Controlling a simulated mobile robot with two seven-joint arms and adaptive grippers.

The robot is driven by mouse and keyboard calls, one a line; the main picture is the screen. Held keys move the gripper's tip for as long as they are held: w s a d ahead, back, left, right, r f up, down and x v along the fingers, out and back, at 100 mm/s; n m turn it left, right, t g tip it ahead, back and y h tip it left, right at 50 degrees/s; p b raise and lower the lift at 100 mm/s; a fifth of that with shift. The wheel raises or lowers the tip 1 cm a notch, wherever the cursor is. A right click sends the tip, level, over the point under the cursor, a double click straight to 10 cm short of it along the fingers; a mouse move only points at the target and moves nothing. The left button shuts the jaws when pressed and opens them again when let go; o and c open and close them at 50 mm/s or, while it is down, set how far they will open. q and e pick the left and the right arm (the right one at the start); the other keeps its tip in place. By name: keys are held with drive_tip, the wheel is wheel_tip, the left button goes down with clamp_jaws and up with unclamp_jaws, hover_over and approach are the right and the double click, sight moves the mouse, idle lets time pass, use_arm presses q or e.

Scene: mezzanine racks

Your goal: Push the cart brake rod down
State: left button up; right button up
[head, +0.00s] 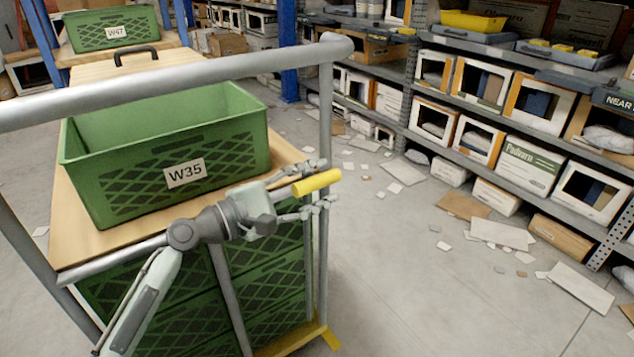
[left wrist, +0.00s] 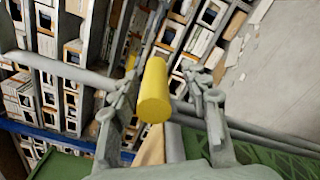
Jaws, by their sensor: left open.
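The cart (head: 75,262) has grey tube rails and a wooden shelf. The brake rod shows as a yellow cylinder (head: 317,182) beside the cart's right corner post, pointing right and slightly up. In the left wrist view the yellow rod end (left wrist: 154,92) lies between the two fingers, with a gap on each side. My left gripper (head: 318,183) is open, its fingers above and below the rod, not closed on it. My right gripper is in neither view.
A green crate (head: 228,150) labelled W35 stands on the cart, with more green crates below. The top rail (head: 180,75) crosses above the crate. Shelves (head: 455,135) of boxes stand at right. Cardboard pieces (head: 502,233) litter the floor; the floor beside the cart is otherwise clear.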

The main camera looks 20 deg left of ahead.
use_arm(q)
drive_tip(key=v, duration=1.2)
drive_tip(key=s+d+f+m+g+y, duration=0.1)
drive_tip(key=s+f+m+g+y, duration=0.15)
drive_tip(key=f, duration=0.55)
drive_tip(key=s+f+m+g+y, duration=0.1)
drive_tip(key=f+m+g, duration=0.1)
drive_tip(key=f+m, duration=0.35)
drive_tip(key=s+d+f+m+g+y, duration=0.1)
drive_tip(key=f+g+y, duration=0.1)
drive_tip(key=f, duration=0.7)
drive_tip(key=s+a+f+m+g+y, duration=0.2)
drive_tip(key=s+f+m+y, duration=0.1)
drive_tip(key=s+f+m, duration=0.2)
drive_tip(key=s+a+f+m+g+y+p, duration=0.1)
drive_tip(key=s+a+f+m+g+y, duration=0.1)
drive_tip(key=s+f, duration=0.4)
wheel_tip(320, 180, down, 2)
drive_tip(key=a+m+y, duration=0.1)
drive_tip(key=m+y, duration=0.1)
drive_tip(key=shift+f+m+g, duration=0.2)
drive_tip(key=shift+m+g, duration=0.15)
drive_tip(key=shift+m, duration=0.05)
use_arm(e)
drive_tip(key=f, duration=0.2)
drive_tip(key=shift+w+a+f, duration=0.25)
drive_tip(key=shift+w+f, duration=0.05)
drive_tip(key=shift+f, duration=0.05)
